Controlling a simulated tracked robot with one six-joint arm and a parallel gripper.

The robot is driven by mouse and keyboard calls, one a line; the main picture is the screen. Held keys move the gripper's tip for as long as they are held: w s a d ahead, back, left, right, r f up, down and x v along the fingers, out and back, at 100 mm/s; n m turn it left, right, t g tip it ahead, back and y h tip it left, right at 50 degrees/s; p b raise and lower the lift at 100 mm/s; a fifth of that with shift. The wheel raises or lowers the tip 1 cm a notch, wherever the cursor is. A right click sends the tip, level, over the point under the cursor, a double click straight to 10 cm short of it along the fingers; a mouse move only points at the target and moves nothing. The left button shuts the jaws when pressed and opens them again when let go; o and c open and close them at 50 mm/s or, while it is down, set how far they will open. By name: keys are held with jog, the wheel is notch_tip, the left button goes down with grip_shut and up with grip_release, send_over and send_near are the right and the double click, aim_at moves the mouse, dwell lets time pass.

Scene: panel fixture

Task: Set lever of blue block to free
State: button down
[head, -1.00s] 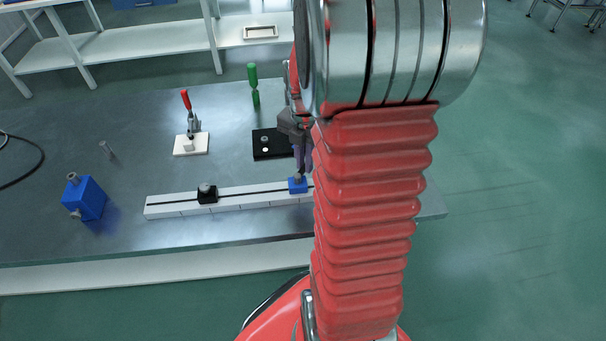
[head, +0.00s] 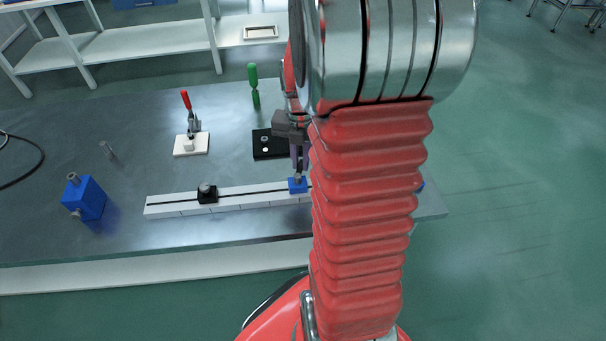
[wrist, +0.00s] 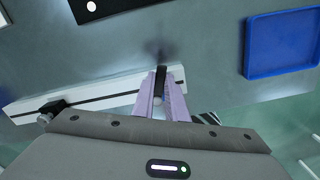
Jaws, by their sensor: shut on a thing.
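The small blue block (head: 297,186) sits on the white slotted rail (head: 250,196), right of the black block (head: 207,194). My gripper (head: 299,174) points down at the top of the blue block and is shut on its lever. In the wrist view my gripper's pale fingertips (wrist: 161,92) are close together over the rail, with a dark piece between and beside them. The lever is mostly hidden by the fingers, so its setting cannot be read. My arm hides the rail's right end in the head view.
A black plate (head: 265,153) lies behind the rail, with a green-handled tool (head: 254,85) farther back. A white-based red-handled clamp (head: 190,144) and a larger blue box (head: 85,199) stand left. A blue tray (wrist: 283,45) lies right in the wrist view.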

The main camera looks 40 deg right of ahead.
jog(key=shift+w+d+r, duration=0.1)
jog(key=shift+w+r, duration=0.05)
jog(key=shift+w, duration=0.15)
jog(key=shift+w+a+n, duration=0.2)
jog(key=shift+n, duration=0.65)
jog(key=shift+w+a+n, duration=0.15)
jog(key=shift+a+n, duration=0.05)
jog(key=shift+n, duration=0.65)
jog(key=c, duration=1.8)
grip_release()
jog(key=shift+s, duration=0.1)
jog(key=shift+o, duration=0.2)
jog(key=shift+a, duration=0.1)
notch_tip(320, 180, up, 7)
jog(key=shift+s+m, duration=0.1)
jog(key=shift+m, duration=0.2)
